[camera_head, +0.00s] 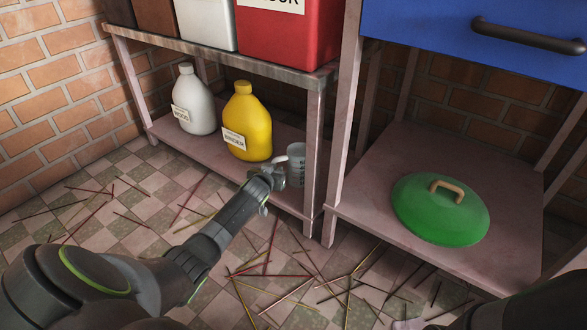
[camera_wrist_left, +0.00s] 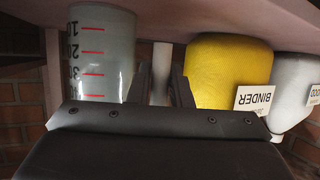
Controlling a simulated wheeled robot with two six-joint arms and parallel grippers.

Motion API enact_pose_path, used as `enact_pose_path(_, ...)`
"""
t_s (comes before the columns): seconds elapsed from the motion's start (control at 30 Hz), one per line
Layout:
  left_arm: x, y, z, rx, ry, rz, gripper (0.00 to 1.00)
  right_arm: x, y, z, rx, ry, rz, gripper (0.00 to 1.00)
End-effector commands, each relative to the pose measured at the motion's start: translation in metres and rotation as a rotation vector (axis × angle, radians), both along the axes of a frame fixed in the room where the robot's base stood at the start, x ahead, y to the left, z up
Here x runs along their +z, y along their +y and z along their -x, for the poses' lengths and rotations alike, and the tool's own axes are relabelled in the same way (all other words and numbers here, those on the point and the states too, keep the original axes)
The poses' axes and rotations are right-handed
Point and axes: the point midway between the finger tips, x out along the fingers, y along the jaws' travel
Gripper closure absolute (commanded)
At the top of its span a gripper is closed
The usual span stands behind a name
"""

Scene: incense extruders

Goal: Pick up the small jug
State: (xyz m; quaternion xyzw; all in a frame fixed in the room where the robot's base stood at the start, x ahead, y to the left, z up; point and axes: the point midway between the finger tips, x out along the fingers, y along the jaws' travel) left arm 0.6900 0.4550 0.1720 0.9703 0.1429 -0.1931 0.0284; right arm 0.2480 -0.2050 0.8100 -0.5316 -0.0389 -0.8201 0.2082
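The small jug (camera_head: 296,165) is a grey translucent measuring jug standing upright on the low shelf. In the left wrist view, which looks upside down, the jug (camera_wrist_left: 103,52) has red marks and numbers, and its pale handle (camera_wrist_left: 161,72) shows between my fingers. My left gripper (camera_head: 271,174) is at the handle side of the jug, at shelf height. In the left wrist view the left gripper's (camera_wrist_left: 161,82) fingers look open, one on each side of the handle. Whether they touch it I cannot tell.
A yellow binder bottle (camera_head: 249,135) and a white bottle (camera_head: 194,105) stand left of the jug on the low shelf (camera_head: 175,142). A shelf leg (camera_head: 314,160) rises close right of it. A green lid (camera_head: 440,215) lies on the right shelf. Thin sticks litter the tiled floor.

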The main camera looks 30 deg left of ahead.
Motion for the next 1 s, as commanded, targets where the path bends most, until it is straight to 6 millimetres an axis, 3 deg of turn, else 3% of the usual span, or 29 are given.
enact_pose_path(0.13,0.0,0.0,0.0,0.0,0.0,0.0,1.0,0.0,0.0,0.0,0.001,-0.001,0.0,0.64)
enact_pose_path(0.57,0.006,0.0,0.0,-0.001,-0.001,0.0,1.0,0.004,0.0,0.001,0.0,-0.003,-0.001,0.64)
enact_pose_path(0.77,0.025,0.0,0.0,-0.001,-0.002,-0.001,1.0,0.019,0.0,0.002,-0.008,-0.013,0.004,0.64)
enact_pose_path(1.0,0.068,0.0,0.0,-0.001,-0.002,0.0,1.0,0.046,-0.001,0.004,-0.04,-0.035,0.022,0.64)
